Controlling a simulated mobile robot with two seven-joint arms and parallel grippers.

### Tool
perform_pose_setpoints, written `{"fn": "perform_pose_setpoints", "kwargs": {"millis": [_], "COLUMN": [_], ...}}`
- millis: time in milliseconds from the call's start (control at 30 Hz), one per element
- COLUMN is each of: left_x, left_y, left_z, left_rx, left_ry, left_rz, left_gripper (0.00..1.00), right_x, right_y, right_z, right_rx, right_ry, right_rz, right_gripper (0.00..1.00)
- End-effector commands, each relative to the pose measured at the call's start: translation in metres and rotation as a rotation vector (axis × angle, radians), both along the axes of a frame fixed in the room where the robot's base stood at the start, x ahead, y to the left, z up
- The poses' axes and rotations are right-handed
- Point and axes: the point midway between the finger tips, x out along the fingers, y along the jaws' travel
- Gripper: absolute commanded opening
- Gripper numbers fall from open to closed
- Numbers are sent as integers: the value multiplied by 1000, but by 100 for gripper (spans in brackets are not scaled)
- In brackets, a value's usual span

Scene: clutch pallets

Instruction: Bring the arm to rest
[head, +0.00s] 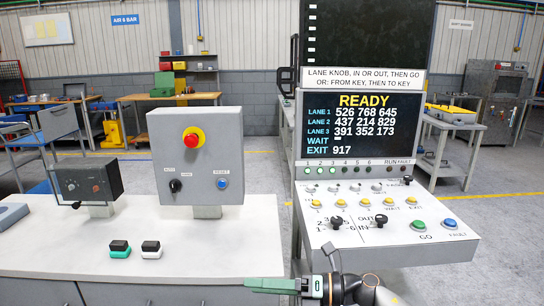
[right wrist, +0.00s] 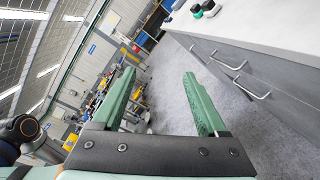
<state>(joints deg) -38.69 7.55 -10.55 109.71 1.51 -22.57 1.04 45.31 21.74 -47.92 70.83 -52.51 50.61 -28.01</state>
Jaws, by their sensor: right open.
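My right gripper (head: 280,286) is at the bottom of the head view, in front of the white bench's right edge and below the control console. In the right wrist view its two green fingers (right wrist: 160,85) stand wide apart with nothing between them. Beyond them I see grey floor and the bench's drawer fronts. My left gripper is in neither view.
The white bench (head: 60,245) carries a grey box with a red button (head: 193,150), a smaller dark box (head: 88,180) and two small stamps (head: 135,248). The console (head: 385,225) with knobs and buttons stands right, its screen (head: 350,125) reading READY. Open floor lies further right.

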Motion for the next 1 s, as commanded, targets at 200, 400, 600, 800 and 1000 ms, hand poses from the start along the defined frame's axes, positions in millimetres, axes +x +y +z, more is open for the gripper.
{"fn": "perform_pose_setpoints", "kwargs": {"millis": [200, 400, 600, 800, 1000], "left_x": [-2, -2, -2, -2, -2], "left_y": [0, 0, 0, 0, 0], "left_z": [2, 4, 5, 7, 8], "left_rx": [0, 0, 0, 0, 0], "left_ry": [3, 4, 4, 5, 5], "left_rz": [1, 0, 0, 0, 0], "left_gripper": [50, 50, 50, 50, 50], "right_x": [-16, -28, -65, -142, -220], "right_y": [0, -39, -94, -147, -179], "right_z": [-23, -70, -146, -227, -275], "right_rx": [379, 674, 924, 1129, 1251], "right_ry": [421, 847, 1285, 1702, 1978], "right_rz": [-248, -523, -829, -1158, -1411], "right_gripper": [76, 76, 76, 76, 76]}}
